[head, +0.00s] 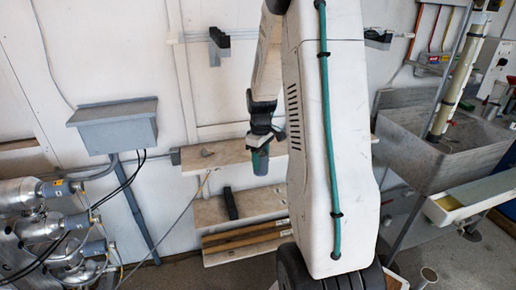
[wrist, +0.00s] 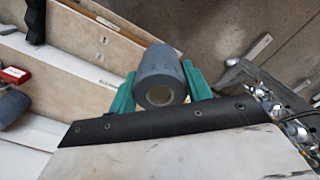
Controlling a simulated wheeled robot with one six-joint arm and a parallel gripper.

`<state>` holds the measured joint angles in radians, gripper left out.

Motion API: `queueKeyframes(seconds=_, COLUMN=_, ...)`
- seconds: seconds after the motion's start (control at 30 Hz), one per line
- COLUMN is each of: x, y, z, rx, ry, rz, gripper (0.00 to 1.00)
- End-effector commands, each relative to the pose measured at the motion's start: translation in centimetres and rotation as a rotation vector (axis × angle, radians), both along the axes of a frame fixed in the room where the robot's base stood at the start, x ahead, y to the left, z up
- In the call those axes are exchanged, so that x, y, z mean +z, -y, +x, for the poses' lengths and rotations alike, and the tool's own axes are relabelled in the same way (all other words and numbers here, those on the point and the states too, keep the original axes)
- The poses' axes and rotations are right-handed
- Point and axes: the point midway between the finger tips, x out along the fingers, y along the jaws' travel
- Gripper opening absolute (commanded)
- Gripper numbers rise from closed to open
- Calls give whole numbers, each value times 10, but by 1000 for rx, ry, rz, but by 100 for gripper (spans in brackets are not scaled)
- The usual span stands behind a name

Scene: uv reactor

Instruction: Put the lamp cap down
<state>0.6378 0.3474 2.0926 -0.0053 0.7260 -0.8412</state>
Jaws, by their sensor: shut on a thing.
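The lamp cap is a blue-grey cylinder with a pale round opening at one end. In the wrist view the cap (wrist: 160,62) sits between the two teal fingers of my gripper (wrist: 160,86), which is shut on it. In the head view my gripper (head: 260,150) points down in front of the wall shelves, and the cap (head: 261,164) hangs below it. It appears over the upper shelf (head: 228,158); I cannot tell the gap between them. Part of my arm hides the right end of the shelves.
The middle shelf (head: 208,213) bears a dark upright object (head: 230,204). A grey box (head: 118,125) is on the wall at left, above metal cylinders (head: 40,225) with cables. A sink (head: 455,150) stands at right. A red item (wrist: 14,75) shows in the wrist view.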

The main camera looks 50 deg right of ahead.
Motion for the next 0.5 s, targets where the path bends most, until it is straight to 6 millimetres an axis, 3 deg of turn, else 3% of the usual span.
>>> queueKeyframes(seconds=0.17, x=7, y=25, z=6, rx=39, ry=22, rz=-13, gripper=17)
queueKeyframes(seconds=0.5, x=-2, y=87, z=67, rx=38, ry=23, rz=-13, gripper=17)
